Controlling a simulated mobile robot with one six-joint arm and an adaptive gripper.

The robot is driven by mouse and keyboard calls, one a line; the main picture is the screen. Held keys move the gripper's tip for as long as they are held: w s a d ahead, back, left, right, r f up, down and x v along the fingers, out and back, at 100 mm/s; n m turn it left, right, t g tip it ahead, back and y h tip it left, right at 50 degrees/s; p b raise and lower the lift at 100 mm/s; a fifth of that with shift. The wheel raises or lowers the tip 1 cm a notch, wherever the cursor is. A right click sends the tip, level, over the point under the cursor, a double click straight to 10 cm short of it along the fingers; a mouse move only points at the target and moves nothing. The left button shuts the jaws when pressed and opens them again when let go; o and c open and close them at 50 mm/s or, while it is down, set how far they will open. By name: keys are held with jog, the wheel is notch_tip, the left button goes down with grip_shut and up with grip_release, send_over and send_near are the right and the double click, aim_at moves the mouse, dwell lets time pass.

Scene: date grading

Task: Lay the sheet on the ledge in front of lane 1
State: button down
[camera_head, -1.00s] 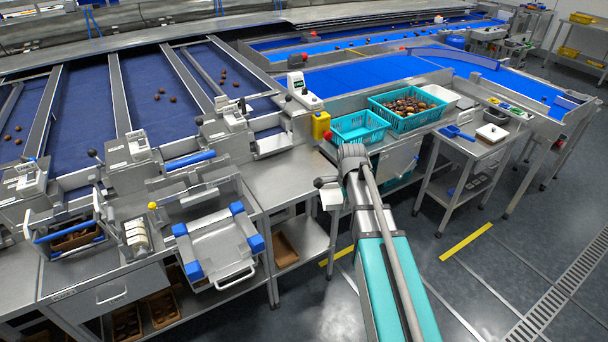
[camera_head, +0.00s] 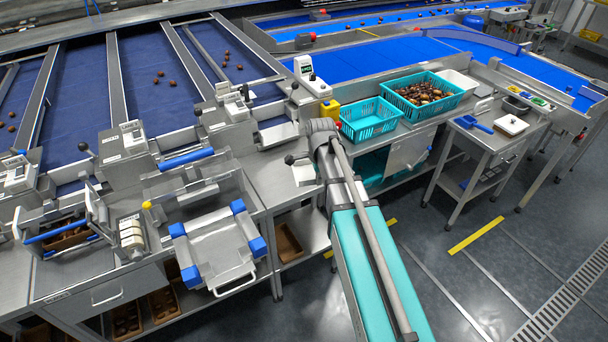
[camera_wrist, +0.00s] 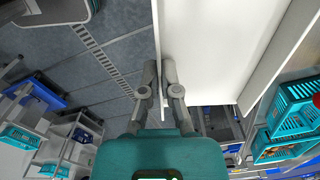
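A large white panel in the wrist view, which looks like the sheet (camera_wrist: 210,45), spans the top middle and right of centre. My gripper (camera_wrist: 160,65) has its two fingers close together along the panel's left edge, and a thin pale strip shows between them. In the head view my teal arm reaches up from the bottom; my fingers cannot be made out there. A small pale plate (camera_head: 306,173) shows beside the arm's end, and I cannot tell if it is part of the sheet. Steel ledges (camera_head: 265,178) run in front of the blue lanes (camera_head: 165,80); lane numbers are not readable.
Two teal baskets stand on the bench, one empty (camera_head: 368,128) and one filled with dates (camera_head: 447,104). A clear-walled stand with a blue-cornered tray (camera_head: 217,250) is left of my arm. A side trolley (camera_head: 478,160) stands at right. Open floor (camera_head: 455,285) lies at lower right.

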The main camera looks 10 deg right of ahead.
aim_at(306, 185)
jog(key=shift+d, duration=0.25)
jog(key=shift+a+f, duration=0.1)
jog(key=a+n, duration=0.1)
jog(key=a+b, duration=0.1)
jog(key=a+f+n, duration=0.1)
jog(key=shift+s+a+f+n, duration=0.1)
jog(key=shift+s+a+n, duration=0.15)
jog(key=shift+n, duration=0.05)
jog(key=shift+a+n, duration=0.4)
jog(key=shift+a, duration=0.1)
jog(key=shift+f, duration=0.1)
jog(key=w+f+b, duration=0.1)
jog(key=w, duration=0.2)
jog(key=w+f+b, duration=0.2)
jog(key=w, duration=0.1)
jog(key=w+f+b, duration=0.1)
jog(key=w, duration=0.2)
jog(key=shift+w+d+f+b, duration=0.1)
jog(key=shift+f+b, duration=0.05)
jog(key=shift+b, duration=0.25)
jog(key=w+f+b, duration=0.4)
jog(key=shift+f+b, duration=0.35)
